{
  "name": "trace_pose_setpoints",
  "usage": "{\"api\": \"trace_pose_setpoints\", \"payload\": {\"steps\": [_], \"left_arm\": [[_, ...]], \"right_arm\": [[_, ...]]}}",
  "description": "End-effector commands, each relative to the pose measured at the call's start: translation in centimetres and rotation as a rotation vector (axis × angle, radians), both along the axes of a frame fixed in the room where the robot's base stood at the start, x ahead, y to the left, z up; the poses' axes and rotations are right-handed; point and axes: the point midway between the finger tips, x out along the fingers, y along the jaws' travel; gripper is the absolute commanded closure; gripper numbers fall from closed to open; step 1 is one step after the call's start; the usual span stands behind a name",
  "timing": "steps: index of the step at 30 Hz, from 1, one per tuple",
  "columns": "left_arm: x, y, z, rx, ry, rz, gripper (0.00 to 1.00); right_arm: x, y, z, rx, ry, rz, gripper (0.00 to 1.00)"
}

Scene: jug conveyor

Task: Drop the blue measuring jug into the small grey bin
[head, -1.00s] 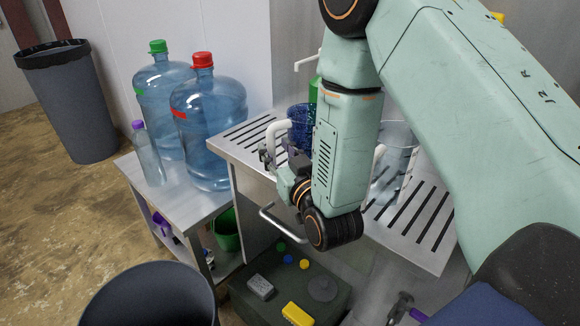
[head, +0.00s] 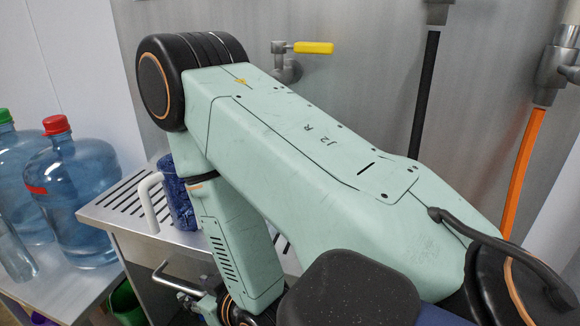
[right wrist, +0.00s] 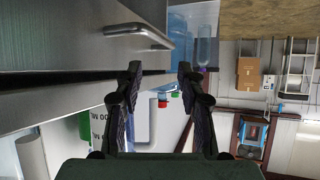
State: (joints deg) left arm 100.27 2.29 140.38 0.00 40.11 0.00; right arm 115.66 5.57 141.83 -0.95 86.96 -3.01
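The blue measuring jug (head: 178,196) stands on the slotted metal counter in the head view. It is dark speckled blue with a white handle (head: 148,200) on its left, and my right arm hides part of it. My right gripper (right wrist: 160,88) has its two dark fingers apart in the right wrist view. A white bent bar (right wrist: 145,125) shows beyond and between the fingers; I cannot tell whether it is the jug's handle. In the head view the right wrist is low, below the counter's front edge, mostly cut off. The small grey bin and my left gripper are not in view.
The slotted counter (head: 112,208) has a metal bar handle (head: 175,280) on its front. Large blue water bottles (head: 75,185) with red and green caps stand at left. A yellow-handled valve (head: 313,48) and an orange hose (head: 522,165) are on the back wall.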

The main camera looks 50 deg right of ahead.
Motion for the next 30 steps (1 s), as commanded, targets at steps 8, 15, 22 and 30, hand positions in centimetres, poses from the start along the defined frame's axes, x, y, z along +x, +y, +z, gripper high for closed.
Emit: {"api": "trace_pose_setpoints", "payload": {"steps": [8, 15, 22, 30], "left_arm": [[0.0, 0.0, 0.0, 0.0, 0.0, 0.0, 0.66], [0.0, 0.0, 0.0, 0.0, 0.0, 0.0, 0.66], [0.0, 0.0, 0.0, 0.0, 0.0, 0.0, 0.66], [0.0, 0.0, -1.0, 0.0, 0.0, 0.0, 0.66]], "right_arm": [[-14.5, 1.2, -13.3, 0.037, 0.702, 0.018, 0.61], [-22.9, 1.5, -15.9, 0.048, 1.027, 0.015, 0.61], [-23.9, 1.6, -16.1, 0.049, 1.063, 0.013, 0.61], [-23.8, 1.6, -17.1, 0.049, 1.061, 0.013, 0.61]]}}
